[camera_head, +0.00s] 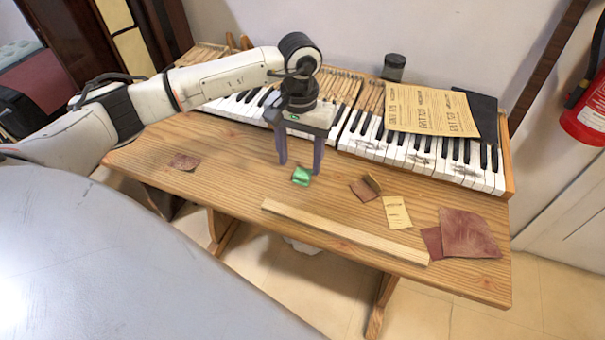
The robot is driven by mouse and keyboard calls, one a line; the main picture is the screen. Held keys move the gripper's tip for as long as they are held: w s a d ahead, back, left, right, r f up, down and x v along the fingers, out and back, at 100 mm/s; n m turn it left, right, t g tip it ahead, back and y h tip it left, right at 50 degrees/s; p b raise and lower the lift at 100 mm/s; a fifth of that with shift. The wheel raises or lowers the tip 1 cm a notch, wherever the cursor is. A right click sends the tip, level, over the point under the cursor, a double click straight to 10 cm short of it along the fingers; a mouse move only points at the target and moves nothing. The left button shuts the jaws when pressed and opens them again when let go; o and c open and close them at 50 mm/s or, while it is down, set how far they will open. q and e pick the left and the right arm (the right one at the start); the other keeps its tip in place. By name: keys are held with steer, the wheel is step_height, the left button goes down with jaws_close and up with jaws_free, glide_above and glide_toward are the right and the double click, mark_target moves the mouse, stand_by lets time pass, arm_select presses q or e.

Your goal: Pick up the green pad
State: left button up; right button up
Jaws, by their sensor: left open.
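The green pad (301,176) is a small bright green piece on the wooden table, in front of the piano keys. My left gripper (299,168) points down from above with its two dark fingers apart. The pad shows just below and between the fingertips, partly in front of the right finger's tip. I cannot tell whether the fingers touch it. My right gripper is out of view.
Piano keys (405,152) run along the table's back, with a yellow printed sheet (432,110) on them. A long wooden strip (340,230) lies near the front edge. Brown pieces (468,232) and a yellow card (397,212) lie to the right.

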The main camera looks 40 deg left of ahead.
mark_target(303, 172)
arm_select(q)
steer(key=shift+w+d+f, duration=0.1)
steer(key=shift+f, duration=0.9)
steer(key=shift+w+d+f, duration=0.1)
steer(key=shift+f, duration=0.85)
steer(key=c, duration=1.1)
step_height(303, 172, up, 10)
steer(key=shift+b, duration=0.3)
